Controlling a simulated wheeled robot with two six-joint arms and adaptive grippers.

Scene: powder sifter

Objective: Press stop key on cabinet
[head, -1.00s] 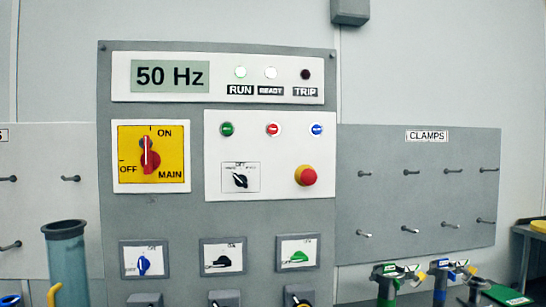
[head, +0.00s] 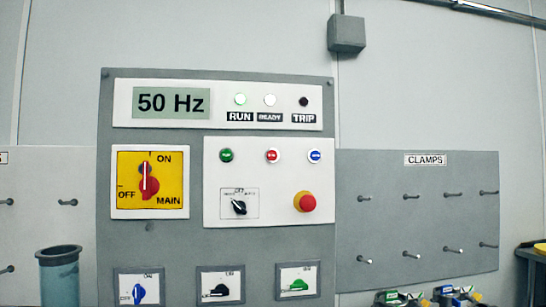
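The grey cabinet (head: 150,238) stands upright in the middle of the head view. Its upper white panel has a display reading 50 Hz (head: 171,102), with the RUN lamp (head: 240,99) lit green and the TRIP lamp (head: 304,101) dark. On the white panel below, a small red key (head: 272,155) sits between a green key (head: 226,155) and a blue key (head: 315,155). Its lettering is too small to read. A large red mushroom button (head: 306,202) on a yellow base is lower right. Neither gripper is in view.
A yellow main switch (head: 150,181) has its red handle toward ON. Several smaller switches sit lower on the cabinet. A CLAMPS pegboard (head: 418,220) is at right, with several clamps below it. A blue-grey cylinder (head: 60,275) stands at lower left. Nothing blocks the red key.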

